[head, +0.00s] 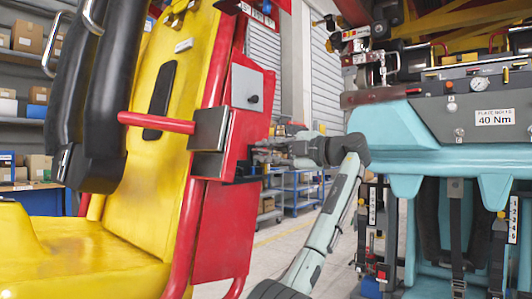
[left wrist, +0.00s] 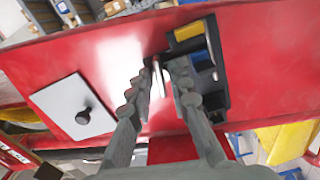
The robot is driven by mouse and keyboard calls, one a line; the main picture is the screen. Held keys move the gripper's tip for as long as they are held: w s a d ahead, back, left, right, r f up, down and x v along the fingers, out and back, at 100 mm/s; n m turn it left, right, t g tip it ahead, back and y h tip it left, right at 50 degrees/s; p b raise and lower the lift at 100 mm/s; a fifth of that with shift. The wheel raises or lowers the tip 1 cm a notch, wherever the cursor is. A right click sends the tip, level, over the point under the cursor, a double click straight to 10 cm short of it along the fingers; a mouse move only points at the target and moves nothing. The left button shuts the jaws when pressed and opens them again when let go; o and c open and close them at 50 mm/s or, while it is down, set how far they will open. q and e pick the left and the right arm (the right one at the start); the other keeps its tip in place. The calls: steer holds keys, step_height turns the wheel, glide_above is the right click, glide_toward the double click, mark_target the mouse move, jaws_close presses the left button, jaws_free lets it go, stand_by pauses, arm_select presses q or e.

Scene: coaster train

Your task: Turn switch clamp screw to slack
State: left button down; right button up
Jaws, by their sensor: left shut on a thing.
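My left gripper (head: 262,150) reaches from the right to the side of the red panel (head: 222,220). In the left wrist view the gripper (left wrist: 160,74) has its two grey fingers on either side of a slim pale metal piece (left wrist: 157,84), which appears to be the switch clamp screw. The gripper is shut on it. The piece stands beside a black housing (left wrist: 218,88) with a yellow block (left wrist: 189,31) and a blue block. The fingers partly cover the housing, and how far the screw is turned cannot be told. My right gripper is not in view.
A light grey plate (left wrist: 52,97) with a black knob (left wrist: 83,117) is on the same red panel. Black padded restraints (head: 90,110) and a yellow seat (head: 60,255) are at left. A teal car (head: 430,155) with a "40 Nm" plate (head: 494,117) stands at right.

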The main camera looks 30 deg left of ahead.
arm_select(q)
steer(key=c, duration=1.7)
jaws_free()
steer(key=d, duration=0.8)
steer(key=s+d, duration=0.1)
steer(key=d, duration=0.3)
